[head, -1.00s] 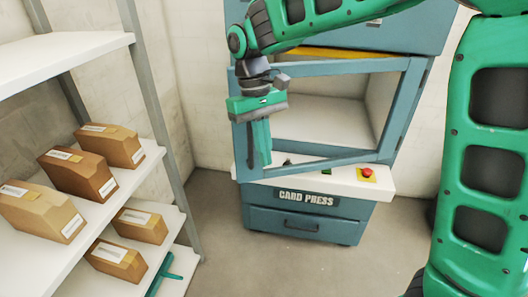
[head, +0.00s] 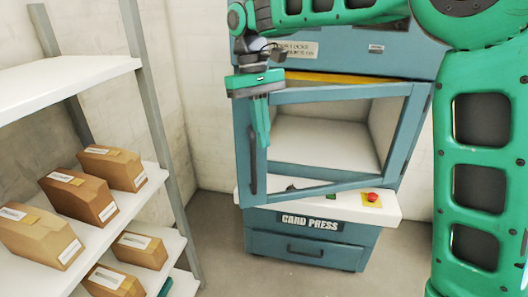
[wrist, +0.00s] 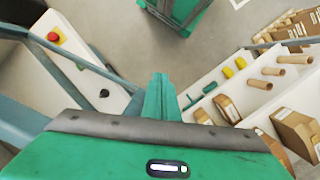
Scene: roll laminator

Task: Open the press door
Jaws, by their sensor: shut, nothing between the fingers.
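The press door (head: 340,95) is a blue-grey frame around a large window on the card press (head: 315,252). It stands ajar, its left side swung out toward me and its right side against the cabinet. A dark upright handle (head: 253,160) is on its left stile. My gripper (head: 262,145) is shut and empty, fingers pointing down, in front of the left stile near the handle's upper part. Whether it touches the door I cannot tell. In the wrist view the shut fingers (wrist: 160,80) show beside the door frame (wrist: 85,62).
A white ledge under the door carries a red button (head: 373,197) and a dark knob (wrist: 104,93). A shelf rack (head: 150,110) with several brown boxes stands at the left. Bare floor (head: 215,235) lies between rack and press. A green object (wrist: 178,15) is on the floor.

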